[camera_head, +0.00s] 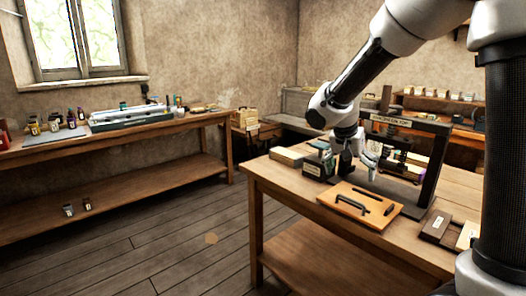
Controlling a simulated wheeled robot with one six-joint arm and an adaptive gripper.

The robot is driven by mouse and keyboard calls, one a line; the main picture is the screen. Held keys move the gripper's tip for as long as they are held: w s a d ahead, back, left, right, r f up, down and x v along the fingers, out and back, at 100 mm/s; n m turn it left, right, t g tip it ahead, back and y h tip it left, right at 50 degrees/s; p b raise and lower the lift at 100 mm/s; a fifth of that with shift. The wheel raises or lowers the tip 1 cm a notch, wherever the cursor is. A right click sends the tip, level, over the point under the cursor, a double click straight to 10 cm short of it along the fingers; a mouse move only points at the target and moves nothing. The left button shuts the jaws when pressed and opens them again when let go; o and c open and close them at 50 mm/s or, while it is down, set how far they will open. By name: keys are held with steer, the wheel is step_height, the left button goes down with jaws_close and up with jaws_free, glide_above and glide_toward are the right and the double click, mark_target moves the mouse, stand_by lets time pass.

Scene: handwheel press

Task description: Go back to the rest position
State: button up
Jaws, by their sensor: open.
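My gripper (358,160) hangs at the end of my arm above the right-hand wooden table, in front of the dark press frame (430,165). It is open and seems empty. Its fingers are small and partly lost against the dark things behind them. A small dark box with a label (314,169) stands just left of it.
The right-hand table (300,222) also bears a dark block (436,226) at its right. A long workbench (190,124) with bottles and a tray-like device stands along the left wall.

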steer(key=s+d+r+n+t+y, duration=0.1)
steer(key=s+d+r+n, duration=0.2)
steer(key=s, duration=1)
steer(key=s+d+r+n+t+y, duration=0.1)
steer(key=s+d+r+n+y, duration=0.1)
steer(key=s, duration=1.1)
step_height(320, 180, up, 2)
steer(key=d+n, duration=0.1)
steer(key=n, duration=0.1)
steer(key=shift+s+d+r+n+y, duration=0.2)
steer(key=shift+r+n+y, duration=0.05)
steer(key=shift+n+y, duration=0.05)
